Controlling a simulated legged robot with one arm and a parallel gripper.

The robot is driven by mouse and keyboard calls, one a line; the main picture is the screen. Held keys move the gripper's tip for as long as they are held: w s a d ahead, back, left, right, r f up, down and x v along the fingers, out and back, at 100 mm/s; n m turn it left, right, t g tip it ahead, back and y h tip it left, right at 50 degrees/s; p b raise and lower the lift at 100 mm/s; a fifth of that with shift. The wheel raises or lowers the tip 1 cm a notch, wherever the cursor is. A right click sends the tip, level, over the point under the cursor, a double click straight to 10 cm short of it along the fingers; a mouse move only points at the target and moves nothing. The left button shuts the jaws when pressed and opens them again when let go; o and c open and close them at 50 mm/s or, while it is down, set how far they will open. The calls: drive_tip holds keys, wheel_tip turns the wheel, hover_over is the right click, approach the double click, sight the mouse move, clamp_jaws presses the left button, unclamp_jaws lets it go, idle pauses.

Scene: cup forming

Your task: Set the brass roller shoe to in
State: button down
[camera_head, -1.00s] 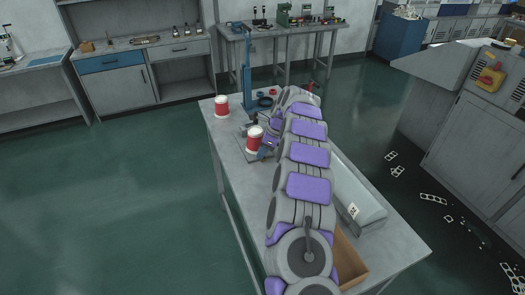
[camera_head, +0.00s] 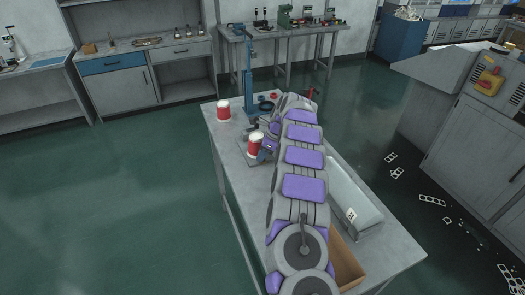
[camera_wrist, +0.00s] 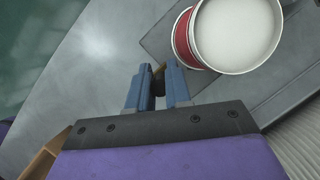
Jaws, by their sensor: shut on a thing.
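A red cup with a white top (camera_head: 255,145) stands on a grey plate on the bench; in the wrist view, the red-sided cup (camera_wrist: 232,35) is at the upper right, with its pale round face towards me. My gripper (camera_wrist: 158,82) has its two blue fingers close together, just left of and below the cup. A small dark brass-brown piece, seemingly the roller shoe (camera_wrist: 159,72), shows between the fingertips. Most of it is hidden by the fingers. In the head view my gripper (camera_head: 266,151) is small beside the cup, and my arm hides what lies behind it.
A blue upright press (camera_head: 248,80) is at the far end. The bench's near right corner is clear.

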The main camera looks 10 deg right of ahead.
drive_tip(key=shift+w+r, duration=0.15)
drive_tip(key=c, duration=1.1)
unclamp_jaws()
drive_tip(key=shift+o, duration=0.2)
drive_tip(key=shift+b, duration=0.3)
